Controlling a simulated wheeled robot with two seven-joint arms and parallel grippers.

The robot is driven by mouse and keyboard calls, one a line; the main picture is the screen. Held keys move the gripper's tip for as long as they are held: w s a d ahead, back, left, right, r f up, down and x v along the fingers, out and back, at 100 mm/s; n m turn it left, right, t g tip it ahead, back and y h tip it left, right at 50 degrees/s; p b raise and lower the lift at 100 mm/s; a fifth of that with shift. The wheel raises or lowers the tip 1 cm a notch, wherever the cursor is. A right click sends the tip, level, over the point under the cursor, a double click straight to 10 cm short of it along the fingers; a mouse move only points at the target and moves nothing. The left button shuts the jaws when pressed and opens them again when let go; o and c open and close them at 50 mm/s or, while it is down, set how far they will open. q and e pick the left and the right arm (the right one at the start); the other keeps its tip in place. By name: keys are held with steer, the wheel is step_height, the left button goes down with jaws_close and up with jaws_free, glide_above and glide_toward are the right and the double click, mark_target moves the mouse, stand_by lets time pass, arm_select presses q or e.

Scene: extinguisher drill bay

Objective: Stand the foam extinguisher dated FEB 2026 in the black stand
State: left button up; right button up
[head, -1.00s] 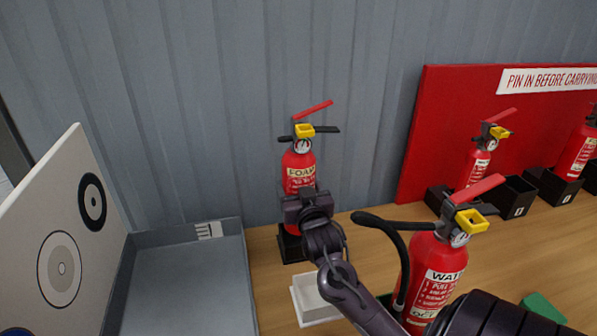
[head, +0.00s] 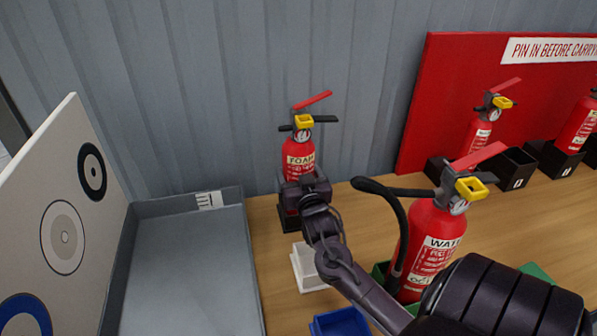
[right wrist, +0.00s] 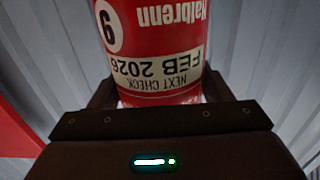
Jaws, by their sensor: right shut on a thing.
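The foam extinguisher (head: 298,160) is upright near the wall, red with a red lever and a yellow pin tag. The right wrist view shows its label reading NEXT CHECK FEB 2026 (right wrist: 160,68). My right gripper (head: 304,190) is shut on its lower body. The black stand (head: 288,222) shows directly below the extinguisher, partly behind my gripper. The extinguisher's base is hidden, so I cannot tell whether it is in the stand or just above it. My left gripper is not in view.
A water extinguisher (head: 430,245) stands at front right, its hose reaching left near my arm. A grey tray (head: 190,270) and a target board (head: 60,220) are at left. White (head: 308,270) and blue (head: 342,322) trays lie in front. Black rack boxes (head: 516,168) line the red panel (head: 440,90).

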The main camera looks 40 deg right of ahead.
steer(key=shift+r, duration=0.1)
steer(key=o, duration=1.1)
steer(key=shift+f, duration=0.5)
steer(key=shift+c, duration=0.2)
steer(key=o, duration=0.4)
steer(key=shift+a, duration=0.1)
